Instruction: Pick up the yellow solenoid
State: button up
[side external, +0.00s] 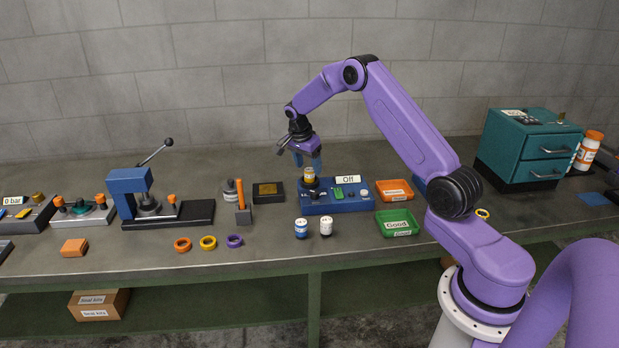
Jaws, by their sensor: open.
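The yellow solenoid (309,175) stands upright on the left part of a blue test box (345,205), which carries a sign reading "Off". My gripper (308,163) points down over the solenoid, its blue fingers around or just beside the solenoid's top. The fingers are open. Whether they touch the solenoid cannot be told from this view.
A blue solenoid (301,229) and a white one (326,227) stand in front of the box. An orange tray (394,190) and a green "Good" tray (397,222) lie right. A dark block (268,192) and a lever press (150,200) stand left.

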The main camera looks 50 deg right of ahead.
jog(key=shift+x, duration=1.05)
grip_shut()
jog(key=shift+r, duration=0.2)
